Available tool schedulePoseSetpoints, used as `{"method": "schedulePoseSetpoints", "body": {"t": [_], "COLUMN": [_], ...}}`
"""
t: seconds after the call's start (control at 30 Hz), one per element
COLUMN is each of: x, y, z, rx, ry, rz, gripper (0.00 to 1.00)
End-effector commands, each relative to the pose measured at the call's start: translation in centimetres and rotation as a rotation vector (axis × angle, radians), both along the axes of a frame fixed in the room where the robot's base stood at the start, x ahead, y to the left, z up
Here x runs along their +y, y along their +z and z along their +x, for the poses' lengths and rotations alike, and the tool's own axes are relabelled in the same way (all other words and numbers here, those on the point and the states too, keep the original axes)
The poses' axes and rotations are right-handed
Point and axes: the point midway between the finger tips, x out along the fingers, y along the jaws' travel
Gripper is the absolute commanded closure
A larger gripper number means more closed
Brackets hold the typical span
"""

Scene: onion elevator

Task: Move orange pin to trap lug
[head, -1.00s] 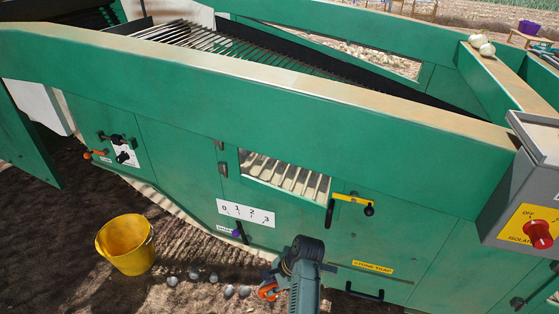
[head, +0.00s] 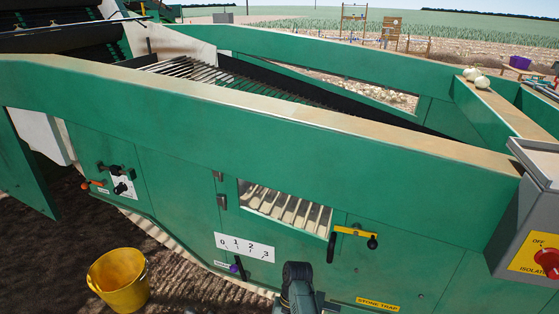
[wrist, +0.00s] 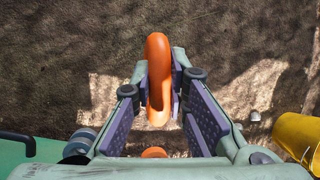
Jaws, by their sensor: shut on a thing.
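My gripper (wrist: 160,78) is shut on an orange pin (wrist: 157,50) in the wrist view. The pin's curved, looped end stands up between the fingertips, and a further bit of orange shows low between the fingers. The pin is over bare soil, clear of the machine. In the head view only part of my arm shows at the bottom edge; the gripper and pin are out of that frame. The green machine panel carries a yellow stone trap label (head: 377,303) to the right of my arm. I cannot make out the trap lug.
A yellow bucket (head: 118,281) stands on the soil at left; it also shows in the wrist view (wrist: 300,138). A small stone (wrist: 255,116) lies near it. A yellow-barred black handle (head: 352,232) sits by the window. A grey isolator box (head: 530,215) juts out at right.

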Motion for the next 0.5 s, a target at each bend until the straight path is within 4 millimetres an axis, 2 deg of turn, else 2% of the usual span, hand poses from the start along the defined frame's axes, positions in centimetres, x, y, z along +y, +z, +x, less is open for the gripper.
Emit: {"method": "schedulePoseSetpoints", "body": {"t": [0.5], "x": [0.1], "y": [2.0], "z": [0.0], "rx": [-0.002], "ry": [-0.003], "rz": [0.000], "gripper": [1.00]}}
